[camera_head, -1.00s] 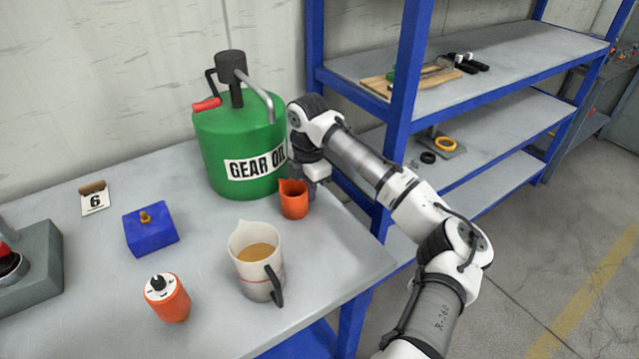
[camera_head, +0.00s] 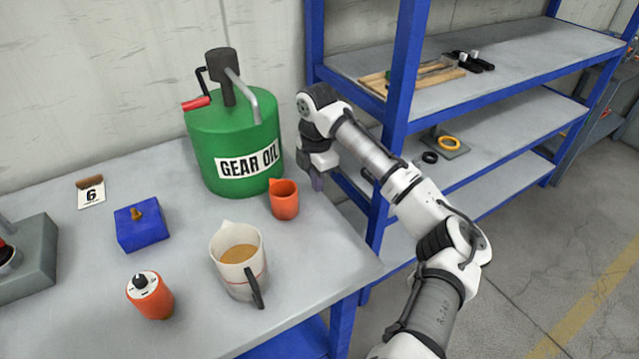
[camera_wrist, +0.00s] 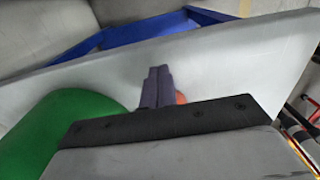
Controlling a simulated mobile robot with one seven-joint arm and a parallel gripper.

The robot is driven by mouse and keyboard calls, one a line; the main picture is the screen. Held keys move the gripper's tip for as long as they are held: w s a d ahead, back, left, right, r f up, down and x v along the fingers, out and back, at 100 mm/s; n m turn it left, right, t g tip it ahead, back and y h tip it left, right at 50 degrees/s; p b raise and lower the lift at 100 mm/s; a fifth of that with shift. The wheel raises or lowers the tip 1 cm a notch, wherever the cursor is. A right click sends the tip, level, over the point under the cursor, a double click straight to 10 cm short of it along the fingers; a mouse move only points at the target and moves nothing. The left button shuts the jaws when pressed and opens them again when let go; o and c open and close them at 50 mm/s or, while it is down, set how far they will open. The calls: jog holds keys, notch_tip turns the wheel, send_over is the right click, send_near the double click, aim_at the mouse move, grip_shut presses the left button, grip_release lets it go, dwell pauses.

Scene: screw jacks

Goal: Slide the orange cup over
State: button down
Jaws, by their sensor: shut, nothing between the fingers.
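The small orange cup (camera_head: 285,200) stands upright on the grey bench, in front of the green gear oil drum and near the bench's right end. My gripper (camera_head: 318,183) points down to the right of the cup, with a gap between them. In the wrist view my gripper's fingers (camera_wrist: 157,85) are together and empty. A sliver of the orange cup (camera_wrist: 181,98) shows just behind the fingers there; the rest of it is hidden.
The green drum (camera_head: 232,145) stands behind the cup. A measuring jug (camera_head: 238,262) with tan liquid stands in front of it. A blue box (camera_head: 141,228) and an orange canister (camera_head: 150,297) are farther left. A blue-framed shelf (camera_head: 400,100) rises close to my arm.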

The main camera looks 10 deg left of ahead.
notch_tip(320, 180, up, 9)
jog(key=shift+s+a+b, duration=0.15)
jog(key=shift+a+b, duration=0.05)
jog(key=shift+b, duration=0.25)
jog(key=c, duration=2.1)
grip_release()
jog(key=shift+f, duration=0.1)
jog(key=shift+c, duration=0.2)
